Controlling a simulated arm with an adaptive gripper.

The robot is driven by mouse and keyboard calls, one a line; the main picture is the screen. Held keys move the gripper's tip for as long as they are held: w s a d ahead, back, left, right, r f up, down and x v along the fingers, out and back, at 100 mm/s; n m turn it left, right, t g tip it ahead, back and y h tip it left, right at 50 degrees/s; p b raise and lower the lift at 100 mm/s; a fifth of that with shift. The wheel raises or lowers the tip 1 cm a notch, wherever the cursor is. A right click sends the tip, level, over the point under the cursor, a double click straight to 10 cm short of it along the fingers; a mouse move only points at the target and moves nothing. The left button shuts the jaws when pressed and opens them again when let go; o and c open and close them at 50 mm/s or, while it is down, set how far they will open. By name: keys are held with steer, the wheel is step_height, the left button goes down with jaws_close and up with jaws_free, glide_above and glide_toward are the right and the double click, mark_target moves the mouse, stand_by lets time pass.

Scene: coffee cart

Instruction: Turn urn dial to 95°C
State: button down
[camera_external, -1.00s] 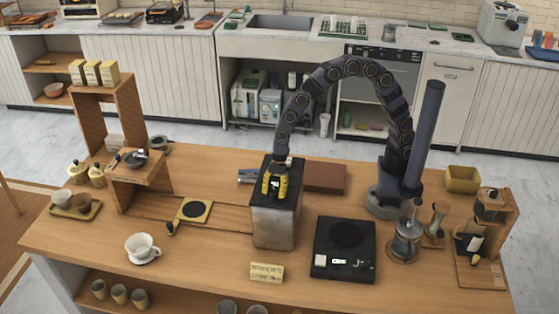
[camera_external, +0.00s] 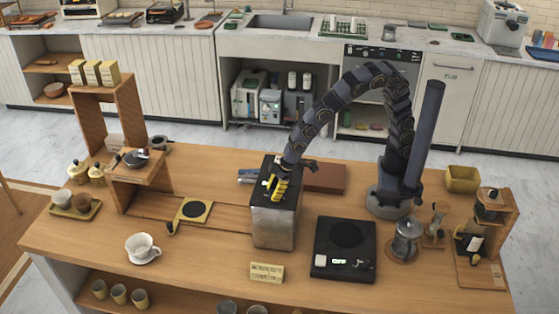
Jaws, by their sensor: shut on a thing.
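The urn (camera_external: 274,227) is a box with a dark top and a grey metal front, standing near the middle of the wooden counter. My gripper (camera_external: 272,193), with yellow and black fingers, is over the urn's top, tilted with its wrist toward the upper right. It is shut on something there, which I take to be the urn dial. The dial is hidden by the fingers, and its markings cannot be read in this view.
A black scale or hot plate (camera_external: 343,249) lies right of the urn. A small sign (camera_external: 267,272) stands in front of it. A yellow-edged pad (camera_external: 195,210) and a white cup (camera_external: 143,248) are to the left. A brown box (camera_external: 325,178) lies behind.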

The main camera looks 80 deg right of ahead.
steer(key=m+h, duration=0.2)
steer(key=m, duration=0.3)
steer(key=shift+w+m, duration=0.1)
steer(key=shift+m, duration=0.2)
steer(key=m+h, duration=0.2)
steer(key=m, duration=0.3)
steer(key=shift+d+m, duration=0.1)
steer(key=shift+m, duration=0.3)
steer(key=shift+g, duration=0.3)
steer(key=c, duration=0.7)
jaws_free()
steer(key=shift+o, duration=0.2)
steer(key=shift+h, duration=0.3)
steer(key=v, duration=1.2)
